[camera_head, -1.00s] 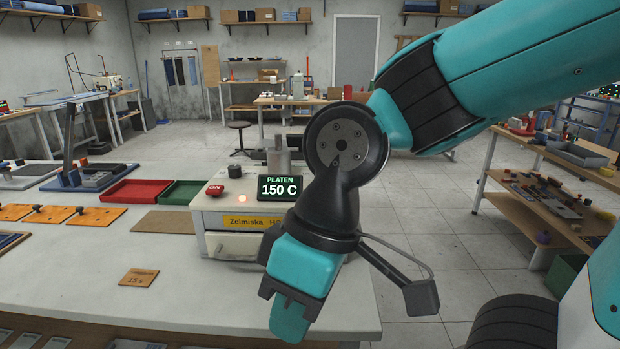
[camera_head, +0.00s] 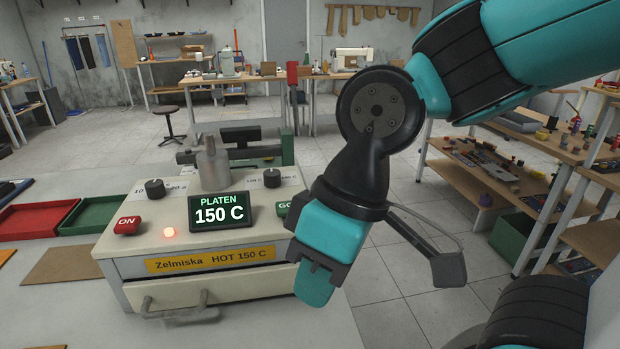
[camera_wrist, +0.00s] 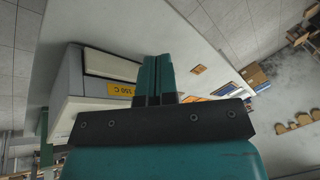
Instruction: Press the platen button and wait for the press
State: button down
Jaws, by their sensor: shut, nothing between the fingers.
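The press (camera_head: 200,240) is a cream box with a yellow label reading "Zelmiska HOT 150 C" and a drawer handle in front. Its dark display (camera_head: 222,212) reads "PLATEN 150 C". A green GO button (camera_head: 284,209) is at the right, partly hidden by my arm. My gripper (camera_head: 314,290) is shut and empty, pointing down in front of the press's right end. In the wrist view the shut fingers (camera_wrist: 154,80) show beside the press (camera_wrist: 85,95).
Red (camera_head: 38,220) and green (camera_head: 95,214) trays lie left of the press. A brown board (camera_head: 62,264) lies on the bench at the press's left. A shelf unit with small parts (camera_head: 500,180) stands at right. Tiled floor between is clear.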

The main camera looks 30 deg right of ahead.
jog(key=shift+w+d, duration=0.2)
jog(key=shift+d, duration=0.15)
jog(key=shift+r, duration=0.1)
notch_tip(320, 180, up, 13)
jog(key=m+h+p, duration=0.4)
jog(key=m+p, duration=0.7)
jog(key=p, duration=0.6)
send_over(283, 209)
jog(key=shift+d, duration=0.1)
notch_tip(283, 209, down, 14)
jog(key=p, duration=0.3)
jog(key=shift+p, duration=0.3)
